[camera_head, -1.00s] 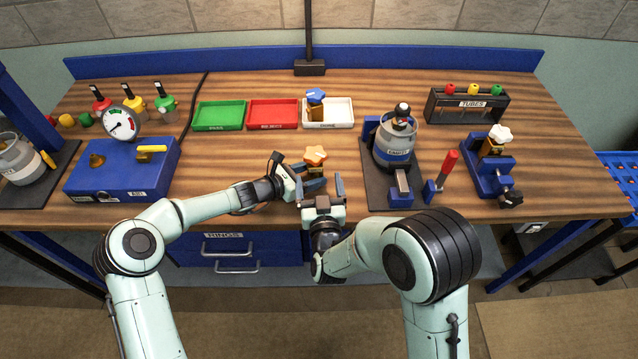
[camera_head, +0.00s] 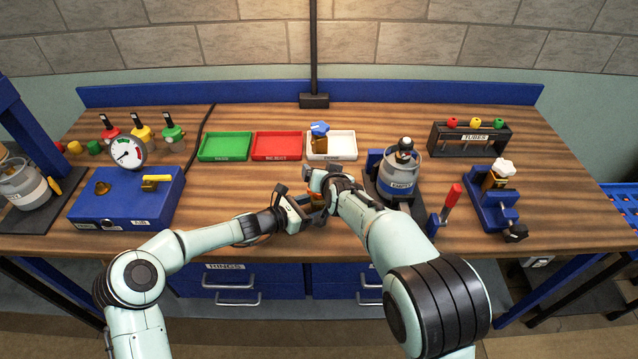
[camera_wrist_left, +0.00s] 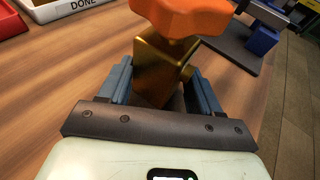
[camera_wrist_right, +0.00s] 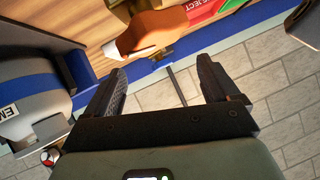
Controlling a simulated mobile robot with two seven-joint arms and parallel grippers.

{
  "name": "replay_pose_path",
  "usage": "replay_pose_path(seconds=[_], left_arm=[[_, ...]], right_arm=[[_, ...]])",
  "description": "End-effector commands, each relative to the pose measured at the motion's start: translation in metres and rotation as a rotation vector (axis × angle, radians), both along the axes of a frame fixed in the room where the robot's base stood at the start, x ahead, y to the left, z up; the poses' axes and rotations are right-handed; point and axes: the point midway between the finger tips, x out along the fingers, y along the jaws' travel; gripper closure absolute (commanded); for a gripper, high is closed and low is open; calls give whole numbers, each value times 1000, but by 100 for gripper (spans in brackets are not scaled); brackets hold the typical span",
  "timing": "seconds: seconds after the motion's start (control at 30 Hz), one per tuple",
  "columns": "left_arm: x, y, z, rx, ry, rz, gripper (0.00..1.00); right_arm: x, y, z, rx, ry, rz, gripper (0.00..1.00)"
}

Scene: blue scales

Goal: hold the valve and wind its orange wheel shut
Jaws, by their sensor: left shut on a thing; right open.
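The valve has a brass body (camera_wrist_left: 160,68) with a lobed orange wheel (camera_wrist_left: 182,14) on top. My left gripper (camera_head: 308,205) is shut on the brass body, which stands upright between its fingers (camera_wrist_left: 163,88) in the left wrist view. In the head view, the valve is mostly hidden behind my right arm, and only a little orange shows. My right gripper (camera_head: 322,182) is open and close to the valve. In the right wrist view, the orange wheel (camera_wrist_right: 150,32) lies beyond and up-left of the open fingers (camera_wrist_right: 165,80), not between them.
A white tray (camera_head: 345,156) holding a blue-wheeled valve (camera_head: 320,130), a red tray (camera_head: 275,157) and a green tray (camera_head: 225,157) stand behind. A grey canister (camera_head: 398,178) stands just right of my right arm. A blue gauge box (camera_head: 125,208) is at the left.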

Motion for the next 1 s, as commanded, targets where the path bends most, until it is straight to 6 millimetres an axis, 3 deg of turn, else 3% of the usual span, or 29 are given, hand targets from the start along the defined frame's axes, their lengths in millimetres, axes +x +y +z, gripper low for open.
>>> replay_pose_path(seconds=[0.27,0.7,0.87,1.0], left_arm=[[0,0,0,0,0,0,53],[0,0,0,0,0,0,53],[0,0,0,0,0,0,53],[0,0,0,-1,0,-1,53]], right_arm=[[-6,16,33,-112,241,103,12],[-56,10,89,-297,549,131,12],[-63,9,92,-318,585,128,12],[-58,9,77,-319,592,126,12]])
